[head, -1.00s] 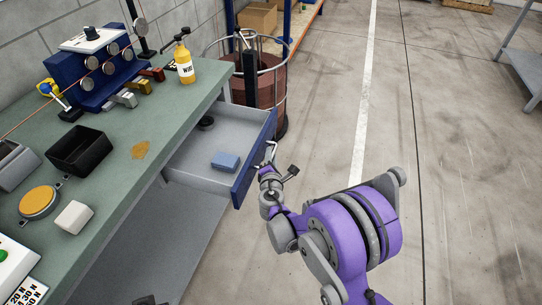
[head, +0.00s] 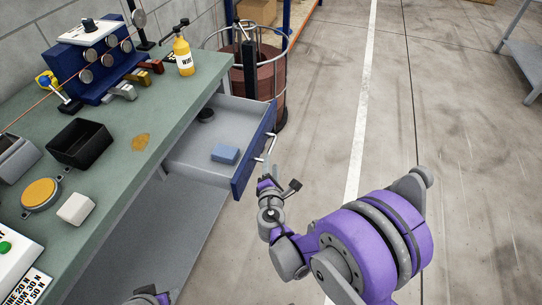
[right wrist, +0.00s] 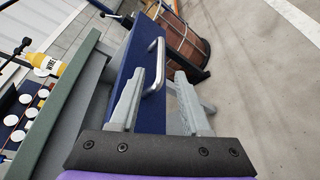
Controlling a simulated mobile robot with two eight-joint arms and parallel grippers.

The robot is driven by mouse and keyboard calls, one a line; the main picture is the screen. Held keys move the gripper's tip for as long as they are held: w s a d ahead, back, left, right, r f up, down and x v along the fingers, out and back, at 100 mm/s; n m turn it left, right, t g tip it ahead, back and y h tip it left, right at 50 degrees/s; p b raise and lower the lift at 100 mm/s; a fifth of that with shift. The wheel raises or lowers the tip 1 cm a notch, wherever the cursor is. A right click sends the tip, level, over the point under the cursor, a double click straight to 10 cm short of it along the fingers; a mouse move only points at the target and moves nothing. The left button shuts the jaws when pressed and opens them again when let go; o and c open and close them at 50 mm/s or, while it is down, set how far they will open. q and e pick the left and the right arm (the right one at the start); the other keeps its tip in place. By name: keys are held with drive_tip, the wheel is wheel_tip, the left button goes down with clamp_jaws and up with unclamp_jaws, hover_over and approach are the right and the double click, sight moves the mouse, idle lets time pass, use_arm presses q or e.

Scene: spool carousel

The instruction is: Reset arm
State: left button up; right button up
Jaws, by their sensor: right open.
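The drawer (head: 188,177) under the bench stands pulled out. Its blue front has a silver bar handle (head: 270,146), which also shows in the right wrist view (right wrist: 154,66). My right gripper (head: 264,172) is just outside the drawer front, close to the handle. In the right wrist view its grey jaws (right wrist: 155,88) are apart with nothing held between them; the handle shows beyond the gap. A grey and purple part of my left arm (head: 150,298) shows at the bottom edge; its jaws cannot be made out.
A blue block (head: 225,154) and a dark round item (head: 206,115) lie in the drawer. The green bench (head: 115,155) holds a black bin (head: 80,144), a yellow bottle (head: 183,54) and a blue roller unit (head: 95,62). A brown barrel (head: 262,82) stands behind the drawer.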

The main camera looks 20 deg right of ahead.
drive_tip(key=shift+s+a+r, duration=0.1)
drive_tip(key=shift+s+a, duration=0.1)
drive_tip(key=shift+s, duration=0.4)
drive_tip(key=s+d+r+m+g, duration=0.2)
drive_tip(key=s+d+m+g, duration=0.4)
drive_tip(key=s+m, duration=0.45)
drive_tip(key=s+a+f+m+g+y, duration=0.1)
drive_tip(key=s+a+m+g+y, duration=0.15)
drive_tip(key=s+m, duration=0.4)
drive_tip(key=s+a+f+m+g+y, duration=0.1)
drive_tip(key=s+a+m+g+y, duration=0.2)
drive_tip(key=s, duration=0.7)
use_arm(q)
wheel_tip(320, 180, up, 15)
drive_tip(key=w+p, duration=0.2)
drive_tip(key=p, duration=1.1)
drive_tip(key=shift+w+r+t+p, duration=0.15)
drive_tip(key=shift+t+p, duration=0.15)
drive_tip(key=shift+p, duration=0.1)
use_arm(e)
wheel_tip(320, 180, up, 16)
drive_tip(key=w+m+t, duration=0.1)
drive_tip(key=w+t, duration=0.1)
drive_tip(key=shift+d+f+h, duration=0.15)
drive_tip(key=shift+f+h, duration=0.1)
drive_tip(key=shift+h, duration=0.1)
